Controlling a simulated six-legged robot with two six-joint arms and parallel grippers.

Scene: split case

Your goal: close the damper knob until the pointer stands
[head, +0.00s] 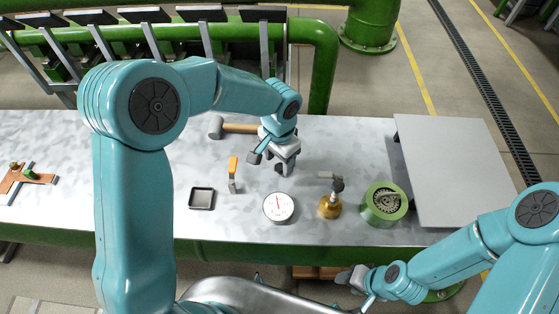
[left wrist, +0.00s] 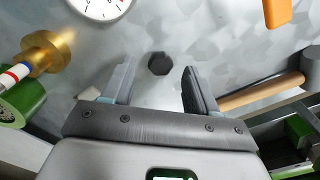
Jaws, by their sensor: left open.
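The small dark knob (left wrist: 160,63) shows in the left wrist view as a faceted disc on the grey bench top, between and beyond my open fingers. In the head view it is mostly hidden by my left gripper (head: 284,168), which points down over the bench; the same gripper (left wrist: 158,88) shows in the left wrist view with nothing between its jaws. A round white gauge (head: 278,207) with a red pointer, which stands nearly upright, lies just in front of it. The gauge (left wrist: 98,6) is cut off in the left wrist view. My right gripper (head: 350,279) is low, off the bench's front edge.
A brass fitting (head: 329,208), a green round housing (head: 372,213) and a grey panel (head: 455,170) are to the right. Green pipes stand behind.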

